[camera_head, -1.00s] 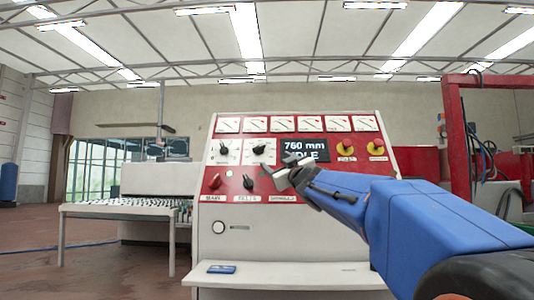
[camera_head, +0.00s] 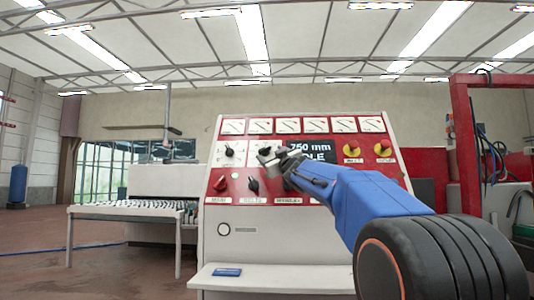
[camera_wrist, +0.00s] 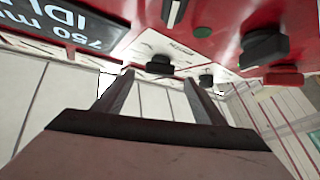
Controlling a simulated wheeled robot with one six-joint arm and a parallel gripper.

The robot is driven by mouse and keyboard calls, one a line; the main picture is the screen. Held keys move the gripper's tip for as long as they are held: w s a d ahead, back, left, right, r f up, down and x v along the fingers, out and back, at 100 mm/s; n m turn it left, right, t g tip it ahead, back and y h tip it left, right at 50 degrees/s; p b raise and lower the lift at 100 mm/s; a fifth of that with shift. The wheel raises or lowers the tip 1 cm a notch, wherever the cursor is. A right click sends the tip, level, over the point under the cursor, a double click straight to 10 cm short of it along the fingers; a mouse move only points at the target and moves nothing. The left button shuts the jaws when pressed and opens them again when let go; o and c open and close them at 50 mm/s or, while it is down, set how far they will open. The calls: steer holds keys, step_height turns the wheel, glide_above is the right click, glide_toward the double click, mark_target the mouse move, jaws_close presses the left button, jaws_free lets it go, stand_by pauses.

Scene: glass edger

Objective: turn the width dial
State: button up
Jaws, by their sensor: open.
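A black dial (camera_wrist: 158,66) on a white plate sits on the upper red panel, just left of the digital display (camera_head: 310,150) in the head view. Its label is too small to read. My gripper (camera_head: 270,157) is in front of this dial and partly hides it. In the wrist view the gripper (camera_wrist: 155,84) is open, with one finger on each side and the dial beyond and between the fingertips. No contact shows. The display reads 750 mm and appears upside down in the wrist view (camera_wrist: 70,30).
A second dial (camera_head: 229,152) is further left. A red knob (camera_head: 221,183) and a black knob (camera_head: 253,184) sit below. Gauges (camera_head: 287,126) line the top. A blue object (camera_head: 228,272) lies on the ledge.

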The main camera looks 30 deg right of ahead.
mark_target(265, 150)
steer(key=shift+x, duration=2.6)
steer(key=shift+c, duration=0.6)
steer(key=c, duration=0.9)
